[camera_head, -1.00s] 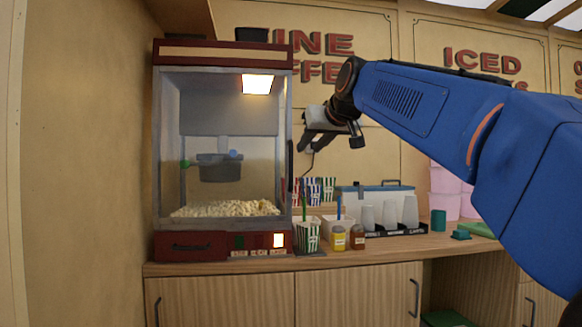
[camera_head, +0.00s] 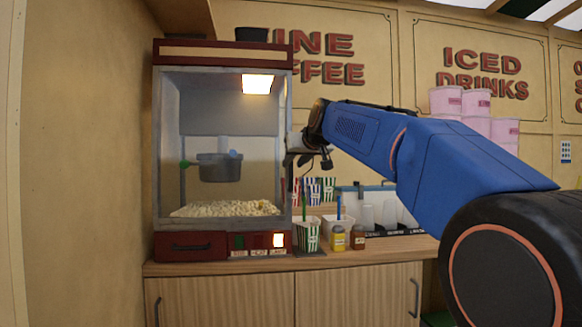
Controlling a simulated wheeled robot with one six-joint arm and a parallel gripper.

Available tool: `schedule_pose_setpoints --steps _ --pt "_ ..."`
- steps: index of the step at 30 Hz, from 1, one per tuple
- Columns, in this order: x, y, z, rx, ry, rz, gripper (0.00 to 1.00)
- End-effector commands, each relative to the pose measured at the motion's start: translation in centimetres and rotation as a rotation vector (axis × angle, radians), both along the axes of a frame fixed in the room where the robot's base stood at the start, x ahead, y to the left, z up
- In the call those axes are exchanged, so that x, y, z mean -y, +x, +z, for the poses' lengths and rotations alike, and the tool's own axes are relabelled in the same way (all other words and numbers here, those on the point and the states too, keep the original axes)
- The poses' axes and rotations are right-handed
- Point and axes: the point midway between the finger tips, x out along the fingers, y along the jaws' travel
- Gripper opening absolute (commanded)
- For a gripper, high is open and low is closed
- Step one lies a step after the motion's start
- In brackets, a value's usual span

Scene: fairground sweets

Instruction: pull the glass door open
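The glass door (camera_head: 222,140) is the clear front of a red and silver popcorn machine (camera_head: 190,245) on the counter. It looks closed, with popcorn (camera_head: 225,209) and a hanging kettle (camera_head: 218,168) behind it. The door's dark upright handle is at its right edge, largely hidden now around my gripper. My gripper (camera_head: 289,160) is at that right edge, about halfway up, with its fingers pointing left. The fingers are small and dark there, and I cannot tell whether they touch the handle or how far apart they are.
Below the gripper, a striped popcorn cup (camera_head: 308,236), a yellow jar (camera_head: 338,240) and a brown jar (camera_head: 358,239) stand on the wooden counter (camera_head: 300,262). Clear cups and a cooler are to the right. A beige wall (camera_head: 85,150) is close on the machine's left.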

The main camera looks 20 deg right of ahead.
Motion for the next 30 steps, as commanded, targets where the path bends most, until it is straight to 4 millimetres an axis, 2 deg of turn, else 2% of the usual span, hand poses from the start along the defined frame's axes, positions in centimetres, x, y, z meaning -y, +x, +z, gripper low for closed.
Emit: schedule_pose_setpoints --steps 3,9,19,20,23,30 --pt "0.1 1.6 -0.7 -0.001 0.000 0.000 0.30" --pt "0.2 2.9 -1.2 0.000 0.000 0.000 0.30" --pt "0.2 3.2 -1.3 0.000 0.000 0.000 0.30" --pt "0.3 3.2 -1.3 0.000 0.000 0.000 0.25" --pt "0.2 3.2 -1.3 0.000 0.000 0.000 0.02" --pt "0.1 3.1 -1.3 0.000 0.001 0.002 0.00"
